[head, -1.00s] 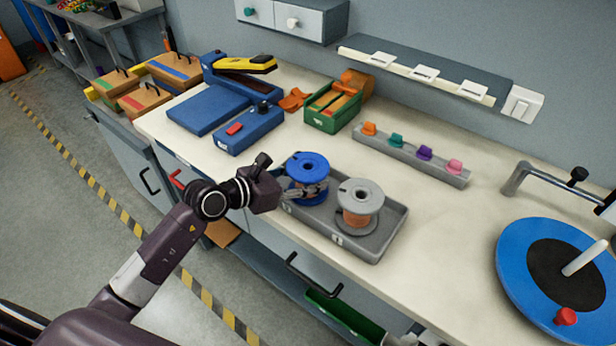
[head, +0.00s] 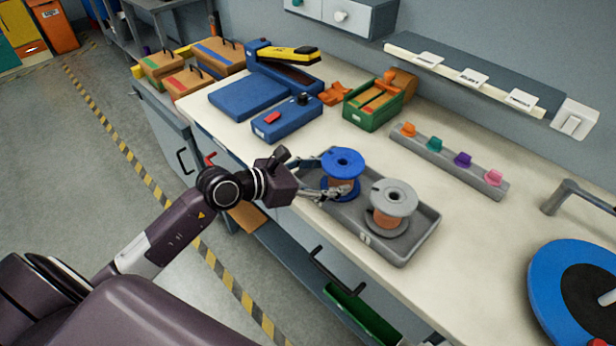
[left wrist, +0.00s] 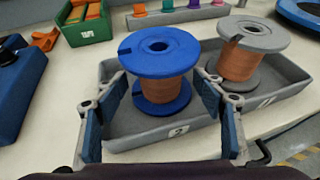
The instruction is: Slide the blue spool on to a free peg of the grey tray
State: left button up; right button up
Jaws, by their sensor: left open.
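The blue spool (head: 343,162), wound with copper-coloured wire, stands upright in the left part of the grey tray (head: 418,238). In the left wrist view the blue spool (left wrist: 160,52) is upright above the near tray wall (left wrist: 150,142). Whether a peg runs up inside it I cannot tell. A grey spool (head: 396,197) with similar wire stands in the tray's right part. My left gripper (head: 333,178) is open at the blue spool, with its fingers apart on either side of the lower spool in the left wrist view (left wrist: 162,95). My right gripper is not in view.
A grey rack with coloured knobs (head: 450,160) lies behind the tray. A green box (head: 372,108) and a blue box (head: 286,120) stand further left. A blue disc (head: 555,290) lies at right. Some bare worktop lies around the tray.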

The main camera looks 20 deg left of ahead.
pick_arm(q)
jog(key=v, duration=0.7)
jog(key=shift+s+a+r, duration=0.15)
jog(key=shift+s, duration=0.2)
